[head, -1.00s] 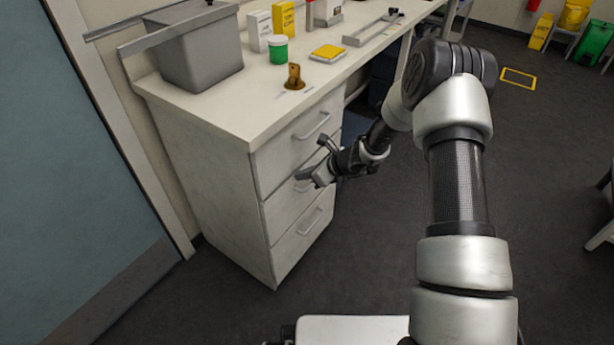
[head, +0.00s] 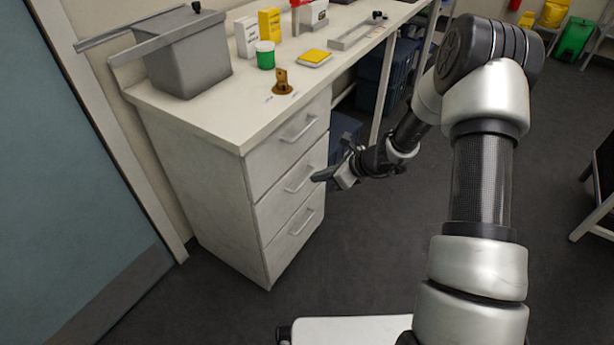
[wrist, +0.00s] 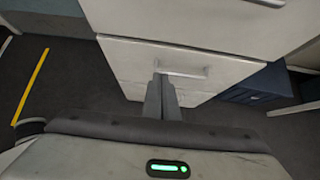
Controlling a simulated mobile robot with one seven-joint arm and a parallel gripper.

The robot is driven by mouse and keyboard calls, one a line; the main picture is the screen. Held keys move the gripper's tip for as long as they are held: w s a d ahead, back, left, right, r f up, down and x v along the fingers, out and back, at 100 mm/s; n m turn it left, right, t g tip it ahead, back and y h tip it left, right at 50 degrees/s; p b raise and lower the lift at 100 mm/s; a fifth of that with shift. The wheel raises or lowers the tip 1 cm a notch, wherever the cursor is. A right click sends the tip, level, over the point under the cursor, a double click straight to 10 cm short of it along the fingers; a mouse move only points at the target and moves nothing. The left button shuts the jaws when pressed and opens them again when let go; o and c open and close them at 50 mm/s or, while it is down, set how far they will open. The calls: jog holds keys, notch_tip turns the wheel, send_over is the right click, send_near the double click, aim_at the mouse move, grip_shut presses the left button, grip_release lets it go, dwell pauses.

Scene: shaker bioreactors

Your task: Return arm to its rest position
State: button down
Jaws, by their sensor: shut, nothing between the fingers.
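My gripper (head: 318,177) hangs in front of the white drawer unit (head: 215,165), near its drawer handles, at the end of my arm reaching in from the right. Its fingers are shut with nothing between them. In the wrist view my gripper (wrist: 162,80) points toward a drawer front, and a drawer handle (wrist: 183,72) shows just beyond the fingertips. I cannot tell exactly how far apart they are. All three drawers look shut in the head view.
The bench top carries a grey bin (head: 188,55), a green-lidded tub (head: 265,55), a brown piece (head: 282,82), a yellow-topped box (head: 314,58) and cartons (head: 269,25). Blue bins (head: 388,75) stand under the bench. The dark floor (head: 365,250) is clear around the drawers.

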jog(key=s+r+n+g+h, duration=0.1)
jog(key=s+r+n, duration=0.55)
jog(key=r, duration=0.45)
jog(key=s+r+n+g+h, duration=0.1)
jog(key=s+r+n, duration=0.55)
jog(key=r, duration=0.55)
jog(key=s+d+r+n+t+h, duration=0.1)
jog(key=s+d+r+n+h, duration=0.1)
jog(key=s+d+r+n, duration=0.3)
jog(key=s+d+r+n+t+h, duration=0.1)
jog(key=s+n+h, duration=0.15)
jog(key=s, duration=0.55)
jog(key=s+d+r+n+h, duration=0.1)
jog(key=s+d+r+n, duration=0.25)
jog(key=s, duration=0.25)
notch_tip(320, 180, up, 22)
jog(key=p, duration=2.2)
jog(key=shift+n, duration=0.4)
jog(key=shift+s, duration=0.1)
